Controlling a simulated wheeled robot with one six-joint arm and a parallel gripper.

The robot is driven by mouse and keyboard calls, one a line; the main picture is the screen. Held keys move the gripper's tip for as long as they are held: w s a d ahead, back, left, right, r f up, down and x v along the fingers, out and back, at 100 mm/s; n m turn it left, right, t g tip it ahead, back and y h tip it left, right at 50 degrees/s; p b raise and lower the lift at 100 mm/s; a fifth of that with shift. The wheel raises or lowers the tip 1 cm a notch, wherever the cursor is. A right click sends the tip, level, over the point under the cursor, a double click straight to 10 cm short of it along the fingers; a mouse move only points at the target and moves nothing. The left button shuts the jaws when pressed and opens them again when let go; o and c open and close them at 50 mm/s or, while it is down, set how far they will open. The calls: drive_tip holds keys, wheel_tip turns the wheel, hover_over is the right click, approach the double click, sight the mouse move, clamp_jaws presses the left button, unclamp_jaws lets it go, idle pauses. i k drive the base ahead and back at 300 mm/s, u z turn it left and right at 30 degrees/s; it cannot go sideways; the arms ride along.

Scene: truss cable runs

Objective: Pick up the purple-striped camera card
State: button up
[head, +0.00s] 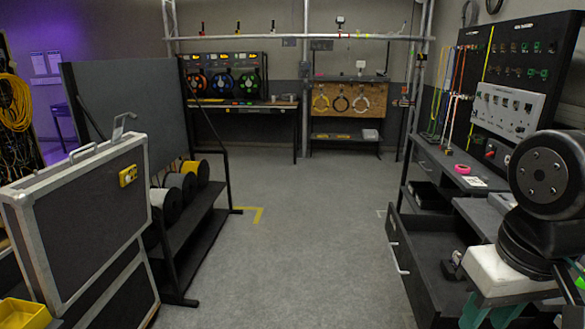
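I cannot make out a purple-striped camera card anywhere in the head view. A small pale card or sheet (475,181) lies on the right-hand bench, but it is too small to show any stripe. Part of my arm, with dark round joints, fills the right edge and hides some of the bench and drawers behind it.
A grey flight case (82,225) and a rack of cable drums (180,190) stand on the left. On the right, an open drawer (425,262) juts into the aisle below the bench. A pink tape roll (462,169) lies on that bench. The grey floor (305,230) between is clear.

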sight(456, 261)
drive_tip(key=z, duration=0.05)
drive_tip(key=k, duration=0.15)
drive_tip(key=z, duration=0.75)
drive_tip(key=i, duration=0.25)
drive_tip(key=z, duration=0.05)
drive_tip(key=k, duration=0.6)
drive_tip(key=u, duration=0.55)
drive_tip(key=i, duration=1.3)
drive_tip(key=z, duration=0.4)
